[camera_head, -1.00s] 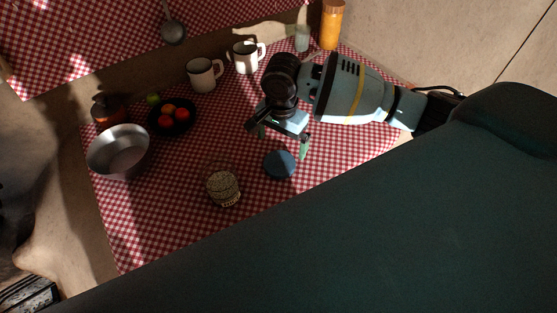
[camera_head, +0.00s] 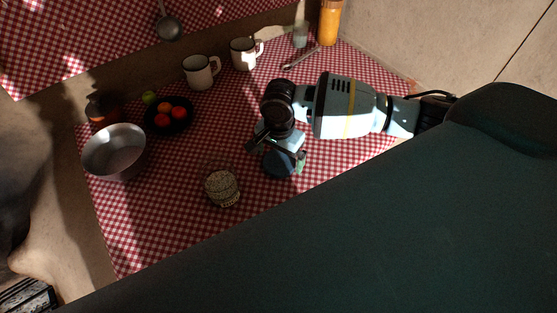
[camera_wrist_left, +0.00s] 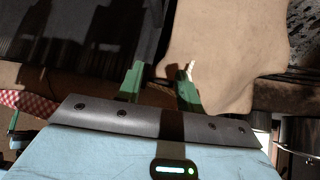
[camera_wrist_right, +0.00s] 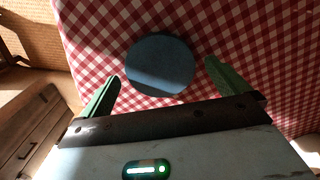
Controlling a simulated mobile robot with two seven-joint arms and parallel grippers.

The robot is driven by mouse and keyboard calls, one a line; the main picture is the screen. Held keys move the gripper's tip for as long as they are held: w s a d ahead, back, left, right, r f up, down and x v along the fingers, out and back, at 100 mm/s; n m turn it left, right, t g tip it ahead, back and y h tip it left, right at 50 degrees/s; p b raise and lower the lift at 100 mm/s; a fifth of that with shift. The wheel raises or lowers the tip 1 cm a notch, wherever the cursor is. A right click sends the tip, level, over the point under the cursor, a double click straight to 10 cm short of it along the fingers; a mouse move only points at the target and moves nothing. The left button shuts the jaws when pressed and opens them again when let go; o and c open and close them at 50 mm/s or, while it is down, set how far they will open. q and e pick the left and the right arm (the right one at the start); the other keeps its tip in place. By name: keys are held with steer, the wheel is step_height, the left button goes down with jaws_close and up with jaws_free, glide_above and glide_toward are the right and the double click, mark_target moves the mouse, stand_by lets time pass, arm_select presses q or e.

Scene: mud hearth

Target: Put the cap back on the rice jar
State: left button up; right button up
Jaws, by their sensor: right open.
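The rice jar (camera_head: 222,188) stands on the checked cloth, its pale speckled contents showing. The cap (camera_head: 277,169) is a dark blue disc lying on the cloth to the right of the jar, apart from it. My right gripper (camera_head: 276,158) is open above the cap and partly covers it in the head view. In the right wrist view the cap (camera_wrist_right: 160,65) lies between and beyond the spread fingers, with cloth visible on both sides. My left gripper (camera_wrist_left: 160,88) is out of the head view; its fingers are apart and nothing shows between them.
A metal bowl (camera_head: 114,151), a dark plate (camera_head: 169,128) with fruit, and two white mugs (camera_head: 201,72) stand toward the back left. An orange bottle (camera_head: 329,22) and a small glass (camera_head: 300,35) stand at the back. Cloth in front of the bowl is clear.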

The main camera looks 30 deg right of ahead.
steer(key=shift+f, duration=0.55)
steer(key=shift+c, duration=0.3)
steer(key=c, duration=0.9)
